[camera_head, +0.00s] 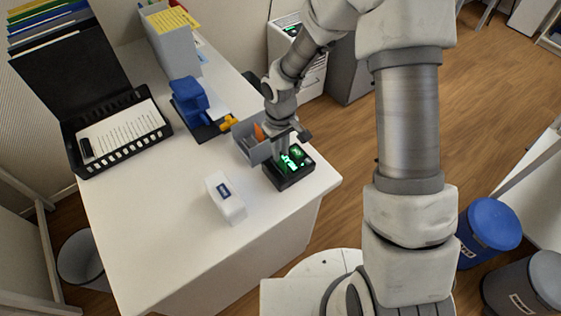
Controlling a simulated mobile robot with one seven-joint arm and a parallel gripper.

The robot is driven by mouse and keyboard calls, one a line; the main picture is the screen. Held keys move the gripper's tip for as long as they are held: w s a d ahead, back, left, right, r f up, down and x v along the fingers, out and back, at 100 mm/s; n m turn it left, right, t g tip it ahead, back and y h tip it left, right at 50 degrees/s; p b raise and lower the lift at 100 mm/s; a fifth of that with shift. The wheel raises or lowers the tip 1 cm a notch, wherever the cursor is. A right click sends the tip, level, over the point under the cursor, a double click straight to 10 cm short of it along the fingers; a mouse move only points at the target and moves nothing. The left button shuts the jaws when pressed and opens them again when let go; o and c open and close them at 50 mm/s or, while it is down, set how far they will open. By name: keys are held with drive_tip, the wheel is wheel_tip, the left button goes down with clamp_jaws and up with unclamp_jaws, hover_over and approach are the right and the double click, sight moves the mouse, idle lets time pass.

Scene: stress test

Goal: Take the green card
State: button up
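A black box (289,176) with bright green markings (294,158) on its top stands near the right edge of the white desk. I cannot make out a separate green card; the green patches may be a card or a lit display. My gripper (283,151) points down at the box's left part, with its tips close to or touching the top. The fingers are small and partly hidden by the wrist, so their opening and anything between them cannot be told.
A grey bin (249,142) with an orange item stands just left of my gripper. A white box (225,198), a blue device (188,98) and a black paper tray (115,128) also stand on the desk (150,230). The desk's front left is clear.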

drive_tip(key=shift+f+b, duration=0.5)
drive_tip(key=shift+f, duration=0.45)
clamp_jaws()
wheel_tip(320, 180, up, 5)
drive_tip(key=p, duration=0.3)
drive_tip(key=shift+p, duration=0.35)
drive_tip(key=shift+r, duration=0.15)
drive_tip(key=shift+r+p, duration=1.8)
drive_tip(key=shift+r, duration=0.6)
